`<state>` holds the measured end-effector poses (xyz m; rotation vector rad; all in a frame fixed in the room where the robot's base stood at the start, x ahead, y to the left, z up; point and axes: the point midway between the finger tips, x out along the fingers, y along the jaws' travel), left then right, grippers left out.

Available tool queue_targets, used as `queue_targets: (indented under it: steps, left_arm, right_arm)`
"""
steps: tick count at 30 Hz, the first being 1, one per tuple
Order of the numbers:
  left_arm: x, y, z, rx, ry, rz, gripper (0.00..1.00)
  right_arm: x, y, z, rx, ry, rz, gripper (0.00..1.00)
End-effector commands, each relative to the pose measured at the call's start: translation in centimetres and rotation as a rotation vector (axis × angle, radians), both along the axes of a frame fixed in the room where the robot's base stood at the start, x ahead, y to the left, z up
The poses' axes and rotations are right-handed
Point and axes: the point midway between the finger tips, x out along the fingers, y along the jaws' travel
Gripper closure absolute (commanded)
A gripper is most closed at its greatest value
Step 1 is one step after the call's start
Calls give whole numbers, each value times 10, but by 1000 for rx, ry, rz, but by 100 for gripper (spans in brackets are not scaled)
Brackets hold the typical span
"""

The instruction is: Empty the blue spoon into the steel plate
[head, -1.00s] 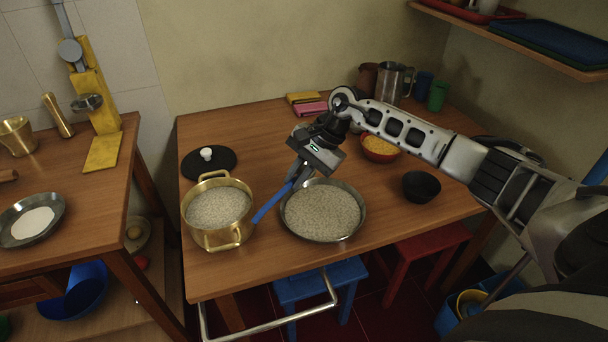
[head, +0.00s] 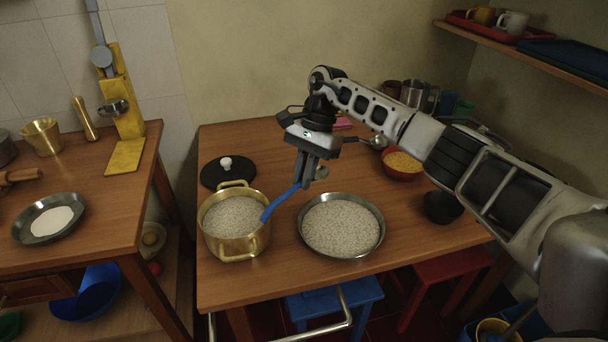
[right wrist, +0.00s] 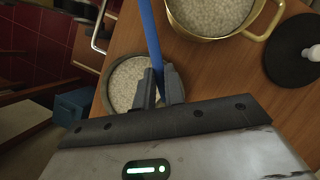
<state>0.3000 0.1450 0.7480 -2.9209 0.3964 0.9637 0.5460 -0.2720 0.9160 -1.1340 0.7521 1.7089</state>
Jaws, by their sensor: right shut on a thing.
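My right gripper (head: 303,178) is shut on the upper part of the blue spoon (head: 283,199), above the gap between pot and plate. The spoon slants down to the left, and its lower end overlaps the right rim of the brass pot (head: 222,245); I cannot tell whether it touches. The right wrist view shows the spoon (right wrist: 151,35) between the fingers (right wrist: 160,88). The spoon's contents cannot be made out. The steel plate (head: 377,240) lies right of the pot, covered with pale speckled grains. The pot holds similar grains. My left gripper is out of view.
A black lid (head: 213,179) with a white knob lies behind the pot. A red bowl of yellow food (head: 402,174) and a black bowl (head: 442,208) stand to the right. A blue stool (head: 335,300) and red stool (head: 450,268) are under the table's front edge.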

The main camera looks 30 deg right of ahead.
Motion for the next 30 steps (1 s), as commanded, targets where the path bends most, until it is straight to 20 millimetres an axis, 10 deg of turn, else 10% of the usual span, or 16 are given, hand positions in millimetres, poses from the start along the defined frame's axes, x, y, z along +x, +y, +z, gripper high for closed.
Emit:
queue_targets:
  steps: [18, 30]
  left_arm:
    - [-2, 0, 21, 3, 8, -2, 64]
    - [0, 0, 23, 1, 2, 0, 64]
  right_arm:
    - [0, 0, 58, 1, -2, 0, 100]
    - [0, 0, 59, 0, -1, 0, 100]
